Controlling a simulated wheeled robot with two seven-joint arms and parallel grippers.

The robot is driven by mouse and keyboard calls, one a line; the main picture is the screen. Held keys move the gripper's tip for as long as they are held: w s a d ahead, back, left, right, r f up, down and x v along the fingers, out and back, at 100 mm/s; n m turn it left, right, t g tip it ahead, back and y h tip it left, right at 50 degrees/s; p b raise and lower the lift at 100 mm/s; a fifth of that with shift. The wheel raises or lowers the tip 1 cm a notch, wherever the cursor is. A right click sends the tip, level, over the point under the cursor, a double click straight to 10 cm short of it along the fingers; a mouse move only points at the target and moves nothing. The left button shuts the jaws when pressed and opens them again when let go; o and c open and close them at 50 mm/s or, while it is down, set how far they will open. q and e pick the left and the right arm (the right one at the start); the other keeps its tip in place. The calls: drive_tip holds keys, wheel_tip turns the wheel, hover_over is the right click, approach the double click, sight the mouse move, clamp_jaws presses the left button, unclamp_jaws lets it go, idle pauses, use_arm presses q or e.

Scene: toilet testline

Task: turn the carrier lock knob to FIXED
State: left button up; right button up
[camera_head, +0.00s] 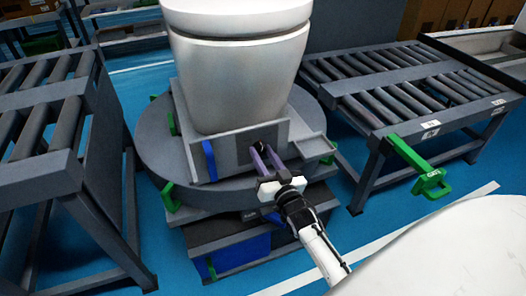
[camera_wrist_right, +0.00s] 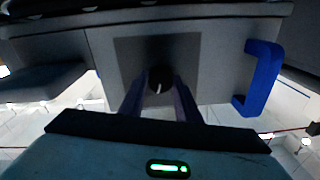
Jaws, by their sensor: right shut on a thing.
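The carrier lock knob is a small dark round knob on a dark square plate (camera_wrist_right: 128,56). In the right wrist view the knob (camera_wrist_right: 159,74) has a short pale mark, close to vertical in that picture. My right gripper (camera_wrist_right: 160,92) has its two fingers on either side of the knob and is shut on it. In the head view the right gripper (camera_head: 263,152) reaches the front face of the grey carrier (camera_head: 232,158), and its fingers largely hide the knob there. No FIXED label is readable. My left gripper is not in view.
A white toilet (camera_head: 235,80) stands on the carrier, on a round grey turntable (camera_head: 150,140). A blue handle (camera_head: 209,160) is beside the knob plate. Roller conveyors stand left (camera_head: 40,125) and right (camera_head: 400,90). A green handle (camera_head: 430,183) juts from the right conveyor.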

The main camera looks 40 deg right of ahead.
drive_tip(key=m+p, duration=0.1)
drive_tip(key=m, duration=0.2)
drive_tip(key=shift+r+m, duration=0.1)
drive_tip(key=shift+m, duration=0.3)
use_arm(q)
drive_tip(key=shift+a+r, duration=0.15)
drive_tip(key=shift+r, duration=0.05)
use_arm(e)
drive_tip(key=shift+m, duration=0.5)
drive_tip(key=o, duration=1.1)
use_arm(q)
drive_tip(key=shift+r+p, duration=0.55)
drive_tip(key=shift+p, duration=0.3)
use_arm(e)
drive_tip(key=v, duration=1)
drive_tip(key=shift+s+a, duration=0.1)
drive_tip(key=shift+a, duration=0.1)
